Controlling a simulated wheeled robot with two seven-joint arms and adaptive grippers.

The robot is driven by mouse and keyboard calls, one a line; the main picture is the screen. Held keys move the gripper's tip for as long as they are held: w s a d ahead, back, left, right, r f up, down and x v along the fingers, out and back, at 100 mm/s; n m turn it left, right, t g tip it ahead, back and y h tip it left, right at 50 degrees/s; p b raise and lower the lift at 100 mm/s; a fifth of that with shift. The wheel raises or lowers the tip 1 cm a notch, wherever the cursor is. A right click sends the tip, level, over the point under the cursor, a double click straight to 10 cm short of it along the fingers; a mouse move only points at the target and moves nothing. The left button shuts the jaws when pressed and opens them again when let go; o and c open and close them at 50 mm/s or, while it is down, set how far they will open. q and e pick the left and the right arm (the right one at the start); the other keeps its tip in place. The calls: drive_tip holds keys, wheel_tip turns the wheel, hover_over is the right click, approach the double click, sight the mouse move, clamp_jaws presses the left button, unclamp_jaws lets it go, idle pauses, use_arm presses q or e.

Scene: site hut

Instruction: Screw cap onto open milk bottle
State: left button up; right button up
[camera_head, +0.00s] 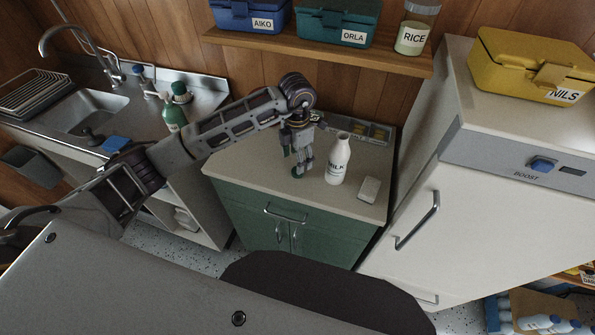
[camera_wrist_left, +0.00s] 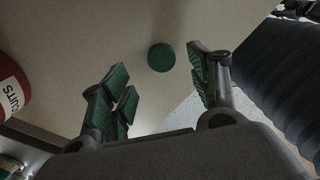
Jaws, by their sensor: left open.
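The white milk bottle (camera_head: 337,162) stands upright on the counter in the head view, just right of my left gripper. No cap shows on its top. The round green cap (camera_wrist_left: 161,57) lies on the counter in the left wrist view, beyond and between the finger ends, and no finger touches it. My left gripper (camera_head: 301,165) is open and points down over the counter; its green-padded fingers (camera_wrist_left: 165,90) are spread apart and empty in the wrist view. In the head view I cannot clearly tell the cap from the green finger pads. My right gripper is not in view.
The counter (camera_head: 330,200) holds a pale block (camera_head: 370,189) right of the bottle and a compartment tray (camera_head: 378,133) behind it. A red and white tin (camera_wrist_left: 12,88) stands at the wrist view's left edge. The fridge (camera_head: 490,210) bounds the right; a shelf (camera_head: 320,55) hangs above.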

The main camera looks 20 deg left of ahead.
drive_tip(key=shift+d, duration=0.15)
use_arm(q)
drive_tip(key=shift+f, duration=0.3)
wheel_tip(320, 180, down, 2)
drive_tip(key=shift+s+d+f+p, duration=0.1)
drive_tip(key=shift+d+p, duration=0.05)
drive_tip(key=shift+p, duration=0.35)
drive_tip(key=shift+f, duration=1.2)
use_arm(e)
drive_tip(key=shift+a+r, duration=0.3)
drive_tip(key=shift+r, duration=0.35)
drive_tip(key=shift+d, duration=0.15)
